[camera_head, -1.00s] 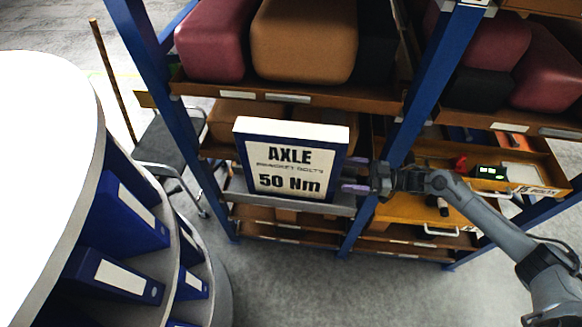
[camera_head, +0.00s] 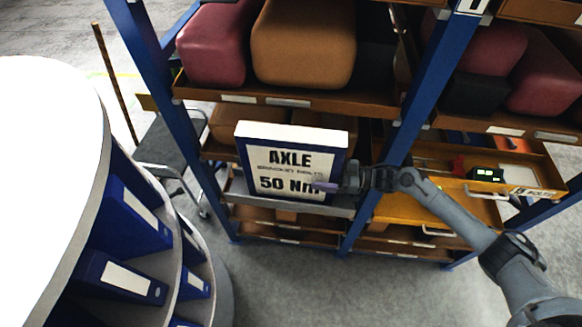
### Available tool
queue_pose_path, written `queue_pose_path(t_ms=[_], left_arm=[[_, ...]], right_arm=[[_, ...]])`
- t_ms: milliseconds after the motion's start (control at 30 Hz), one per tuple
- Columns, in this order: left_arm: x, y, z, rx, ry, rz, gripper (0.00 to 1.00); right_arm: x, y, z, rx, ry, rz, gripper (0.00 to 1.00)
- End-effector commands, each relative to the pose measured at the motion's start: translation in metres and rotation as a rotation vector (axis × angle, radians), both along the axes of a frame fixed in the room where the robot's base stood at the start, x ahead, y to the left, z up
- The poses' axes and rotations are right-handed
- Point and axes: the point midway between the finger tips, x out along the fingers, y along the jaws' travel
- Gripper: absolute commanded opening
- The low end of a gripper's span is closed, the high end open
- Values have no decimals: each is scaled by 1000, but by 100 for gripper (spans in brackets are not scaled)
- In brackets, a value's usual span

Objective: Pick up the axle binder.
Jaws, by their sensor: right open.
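The axle binder (camera_head: 290,157) is a dark blue binder with a white label reading "AXLE" and "50 Nm". It stands upright on a grey shelf ledge (camera_head: 341,204) of the blue rack. My right gripper (camera_head: 330,182) comes in from the right and is open at the binder's lower right edge. One purple-grey fingertip lies in front of the label and covers the end of "Nm". The other finger is hidden, and I cannot tell whether the gripper touches the binder. My left gripper is not in view.
A rack post (camera_head: 405,135) stands right of the binder. Red and tan castings (camera_head: 303,42) fill the shelf above.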

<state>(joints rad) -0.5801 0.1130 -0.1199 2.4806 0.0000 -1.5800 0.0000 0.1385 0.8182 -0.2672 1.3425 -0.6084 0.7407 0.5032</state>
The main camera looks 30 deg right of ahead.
Motion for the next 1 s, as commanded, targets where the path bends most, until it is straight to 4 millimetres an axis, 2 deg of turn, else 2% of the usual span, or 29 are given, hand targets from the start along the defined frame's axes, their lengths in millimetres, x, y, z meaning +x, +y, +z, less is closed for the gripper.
queue_pose_path(t_ms=[167,733,1000], left_arm=[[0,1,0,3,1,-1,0],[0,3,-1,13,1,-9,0],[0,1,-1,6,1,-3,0]], right_arm=[[0,0,0,0,0,0,88],[0,0,0,0,0,0,1],[1,0,3,2,-7,0,0]])
